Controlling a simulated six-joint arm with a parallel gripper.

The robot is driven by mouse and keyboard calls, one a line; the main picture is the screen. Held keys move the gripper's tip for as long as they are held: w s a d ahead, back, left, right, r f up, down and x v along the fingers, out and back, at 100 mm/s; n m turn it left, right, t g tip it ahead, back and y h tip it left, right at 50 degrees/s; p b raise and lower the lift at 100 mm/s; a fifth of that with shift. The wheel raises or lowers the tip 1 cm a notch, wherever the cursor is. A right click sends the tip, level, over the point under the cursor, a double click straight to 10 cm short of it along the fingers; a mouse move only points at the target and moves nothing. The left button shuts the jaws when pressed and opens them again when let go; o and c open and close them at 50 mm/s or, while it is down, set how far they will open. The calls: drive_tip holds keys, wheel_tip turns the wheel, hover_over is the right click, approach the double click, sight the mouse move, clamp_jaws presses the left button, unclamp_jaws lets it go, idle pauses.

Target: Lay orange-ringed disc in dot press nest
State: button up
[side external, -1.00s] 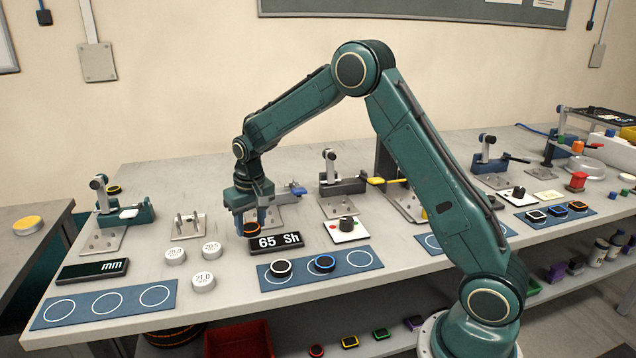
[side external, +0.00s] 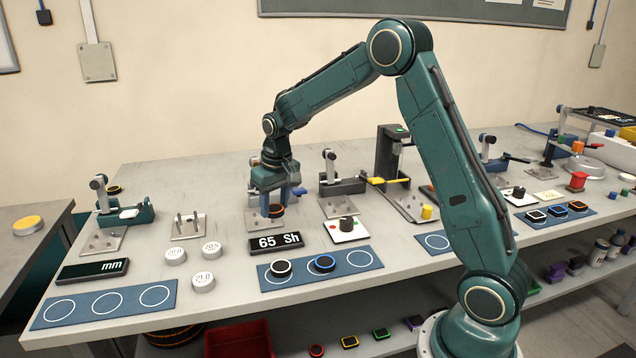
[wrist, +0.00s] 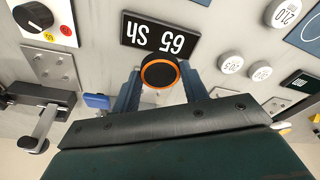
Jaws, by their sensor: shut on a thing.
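My gripper (side external: 274,212) is shut on the orange-ringed disc (side external: 277,210), a dark round disc with an orange rim. In the side view it is held behind the "65 Sh" display, over the pale plate there, and looks raised above the bench. In the wrist view the disc (wrist: 159,74) sits between my two blue fingers (wrist: 160,84), its dark face and orange ring showing. A tall dark press (side external: 390,152) with a green light stands to the right on a light base plate (side external: 411,203); I cannot tell whether it is the dot press, and no nest is clearly visible.
The "65 Sh" display (side external: 277,243) is just in front of my gripper. A toggle clamp (side external: 343,184) and a white box with a black knob (side external: 347,230) stand to the right. A blue mat (side external: 355,257) holds two ringed discs. White round weights (side external: 203,281) lie to the left.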

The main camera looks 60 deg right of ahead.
sight(339, 207)
drive_tip(key=d+r+m, duration=0.1)
drive_tip(key=d, duration=0.3)
drive_tip(key=d+r+m, duration=0.1)
drive_tip(key=d+r, duration=0.1)
drive_tip(key=d, duration=0.2)
drive_tip(key=s+d+r, duration=0.1)
drive_tip(key=d+r, duration=0.1)
drive_tip(key=d, duration=0.2)
drive_tip(key=shift+s+r+m, duration=0.1)
drive_tip(key=shift+r+m, duration=0.15)
drive_tip(key=shift+m, duration=0.15)
drive_tip(key=s+d+r+m, duration=0.1)
drive_tip(key=s+d+r, duration=0.1)
drive_tip(key=d, duration=0.3)
drive_tip(key=s+d+r+m, duration=0.2)
drive_tip(key=s+d+r, duration=0.1)
drive_tip(key=d, duration=0.3)
drive_tip(key=shift+s+d+r+g+h, duration=0.2)
drive_tip(key=shift+r+g+h, duration=0.1)
drive_tip(key=shift+r, duration=0.3)
drive_tip(key=shift+f, duration=0.15)
wheel_tip(339, 207, down, 20)
drive_tip(key=shift+a+r, duration=0.1)
drive_tip(key=shift+r, duration=0.05)
drive_tip(key=o, duration=1.1)
drive_tip(key=shift+c, duration=0.2)
